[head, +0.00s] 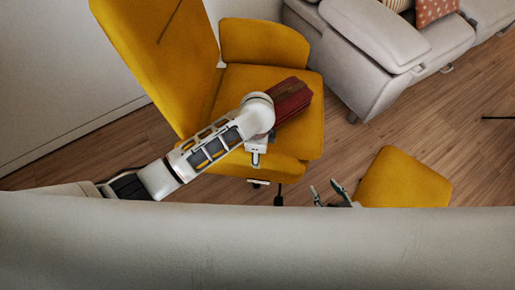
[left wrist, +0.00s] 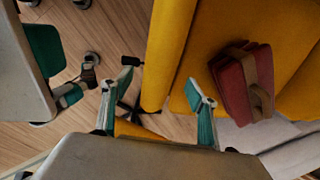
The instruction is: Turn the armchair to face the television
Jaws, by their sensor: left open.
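The mustard-yellow armchair (head: 165,62) stands left of centre in the head view, its seat toward the lower right. A dark red bundle (head: 290,98) lies on the seat; the left wrist view shows it with a brown strap (left wrist: 258,98). My left arm reaches across the chair front. My left gripper (left wrist: 153,100) has its teal-lined fingers apart beside the yellow upholstery (left wrist: 165,50); I cannot tell whether it touches. My right gripper (head: 324,186) is open and empty, between the armchair and the footstool, its lower part hidden. The television is not in view.
A yellow footstool (head: 405,182) stands right of the chair. A grey sofa (head: 350,65) with an orange cushion (head: 436,10) is behind it. A pale surface (head: 250,240) crosses the foreground and hides the floor there. Wooden floor (head: 440,115) is clear between sofa and footstool.

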